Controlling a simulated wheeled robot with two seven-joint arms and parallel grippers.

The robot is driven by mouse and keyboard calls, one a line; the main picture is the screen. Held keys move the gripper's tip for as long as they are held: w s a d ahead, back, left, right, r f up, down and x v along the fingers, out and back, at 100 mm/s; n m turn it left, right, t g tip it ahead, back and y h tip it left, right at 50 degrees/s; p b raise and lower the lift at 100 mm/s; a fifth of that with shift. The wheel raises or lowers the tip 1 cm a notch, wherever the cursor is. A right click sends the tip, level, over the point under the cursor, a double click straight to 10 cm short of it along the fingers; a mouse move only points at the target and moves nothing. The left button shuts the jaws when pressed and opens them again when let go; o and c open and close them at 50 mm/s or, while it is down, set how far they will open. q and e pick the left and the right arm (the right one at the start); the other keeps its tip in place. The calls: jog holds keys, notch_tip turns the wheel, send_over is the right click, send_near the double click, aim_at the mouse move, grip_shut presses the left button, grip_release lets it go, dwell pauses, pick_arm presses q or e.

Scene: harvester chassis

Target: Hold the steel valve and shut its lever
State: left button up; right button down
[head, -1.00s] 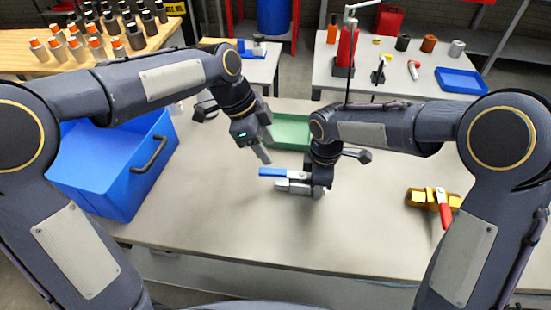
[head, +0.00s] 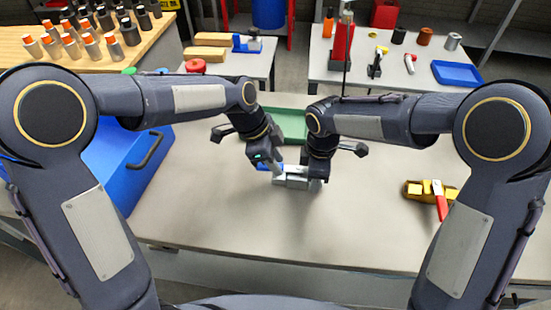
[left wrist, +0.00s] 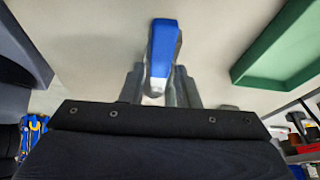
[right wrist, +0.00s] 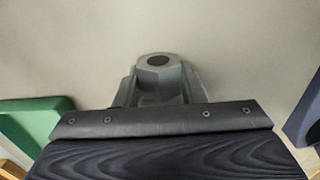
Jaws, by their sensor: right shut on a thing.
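The steel valve (head: 292,181) is a grey body with a blue lever (head: 262,166), near the middle of the table. My right gripper (head: 312,180) is shut on the valve body; in the right wrist view the valve's hexagonal end (right wrist: 158,72) with a dark bore sits between the fingers. My left gripper (head: 277,166) is at the lever. In the left wrist view the blue lever (left wrist: 163,45) lies between its fingers, which look open, with a gap on the left side. The left gripper partly hides the lever in the head view.
A brass valve with a red lever (head: 437,197) lies at the right. A green tray (head: 291,117) is behind the grippers, and a blue bin (head: 110,172) stands at the left. The table front (head: 270,230) is clear. Side tables with bottles and parts stand behind.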

pick_arm(q)
grip_shut()
jog(key=shift+s+d+n+t, duration=0.1)
jog(key=shift+s+n+t, duration=0.5)
jog(key=shift+n, duration=0.7)
jog(key=shift+s, duration=0.1)
jog(key=shift+s+d+n+t+y, duration=0.15)
jog(key=shift+s+n, duration=0.1)
jog(key=shift+n, duration=0.4)
jog(key=shift+s+d+n+t+y, duration=0.15)
jog(key=shift+s+n, duration=0.1)
jog(key=shift+n, duration=0.4)
jog(key=shift+a, duration=0.1)
jog(key=shift+s, duration=0.1)
jog(key=shift+s+d+n+t, duration=0.3)
jog(key=shift+n, duration=0.4)
jog(key=shift+s+d+n, duration=0.1)
jog(key=shift+s+n, duration=0.05)
jog(key=shift+n, duration=0.35)
